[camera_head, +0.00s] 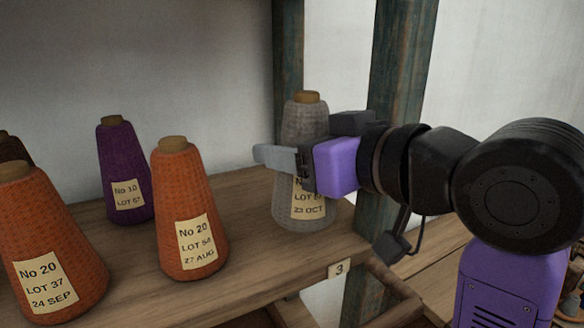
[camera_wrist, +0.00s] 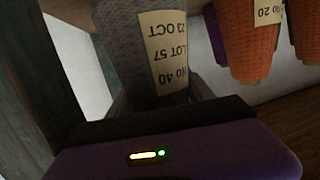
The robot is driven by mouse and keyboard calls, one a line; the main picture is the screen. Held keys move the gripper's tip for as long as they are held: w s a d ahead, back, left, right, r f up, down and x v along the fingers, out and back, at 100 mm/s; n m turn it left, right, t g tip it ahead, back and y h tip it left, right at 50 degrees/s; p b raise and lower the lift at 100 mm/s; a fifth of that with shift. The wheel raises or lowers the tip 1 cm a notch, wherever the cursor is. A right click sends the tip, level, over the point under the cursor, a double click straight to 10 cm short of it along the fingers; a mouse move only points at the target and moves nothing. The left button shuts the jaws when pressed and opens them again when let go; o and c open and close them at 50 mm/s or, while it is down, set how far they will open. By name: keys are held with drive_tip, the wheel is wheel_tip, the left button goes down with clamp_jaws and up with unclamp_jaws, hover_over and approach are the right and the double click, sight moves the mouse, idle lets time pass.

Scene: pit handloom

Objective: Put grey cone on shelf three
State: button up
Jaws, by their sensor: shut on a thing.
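The grey cone (camera_head: 304,125) stands upright at the right end of the wooden shelf (camera_head: 265,265), whose front edge carries a tag with the number 3. Its label reads LOT 57, 23 OCT. My gripper (camera_head: 285,160) reaches in from the right and is shut around the cone's middle, hiding part of the label. The grey cone also fills the upper middle of the wrist view (camera_wrist: 120,40), upside down between the fingers. The cone's base appears at the shelf surface; I cannot tell for sure whether it touches.
Two orange cones (camera_head: 190,210) (camera_head: 45,245), a purple cone (camera_head: 124,170) and a dark brown cone (camera_head: 14,149) stand to the left. A wooden post (camera_head: 398,90) rises close behind my wrist. Bare shelf lies between the nearer orange cone and the grey one.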

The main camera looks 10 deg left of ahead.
wheel_tip(320, 180, down, 3)
drive_tip(key=shift+r, duration=0.2)
drive_tip(key=shift+w+a+f+p, duration=0.1)
drive_tip(key=shift+f+p, duration=0.3)
drive_tip(key=shift+f, duration=0.15)
drive_tip(key=shift+f, duration=0.1)
drive_tip(key=shift+f, duration=0.15)
drive_tip(key=o, duration=1.6)
drive_tip(key=shift+r, duration=0.35)
drive_tip(key=b+v, duration=0.2)
drive_tip(key=v, duration=1)
